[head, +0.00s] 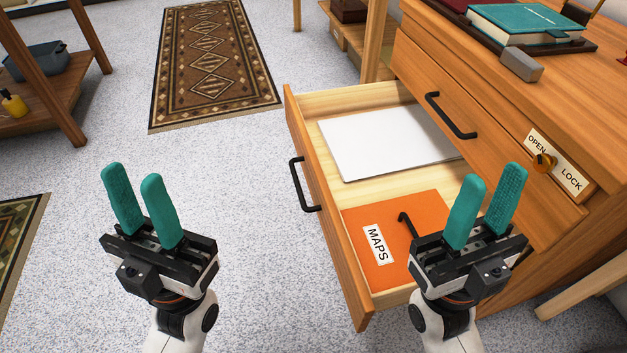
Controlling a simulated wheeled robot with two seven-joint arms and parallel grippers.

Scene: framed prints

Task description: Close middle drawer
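A wooden drawer (341,243) is pulled out of the wooden cabinet (560,230), below an upper drawer front (470,125) that looks shut. I cannot tell from this view whether more drawers lie below. The open drawer has a black bar handle (299,185) on its front. My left gripper (133,185) is open and empty, left of the drawer front and apart from it. My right gripper (488,190) is open and empty; in the picture it overlaps the drawer's near side and the cabinet, and I cannot tell whether it touches them.
In the drawer lie a white flat item (385,140) and an orange MAPS folder (427,212) with a black hooked piece on it. An OPEN/LOCK plate with a knob (543,162) is on the cabinet. A teal book (525,22) lies on top. The floor (230,165) left of the drawer is clear.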

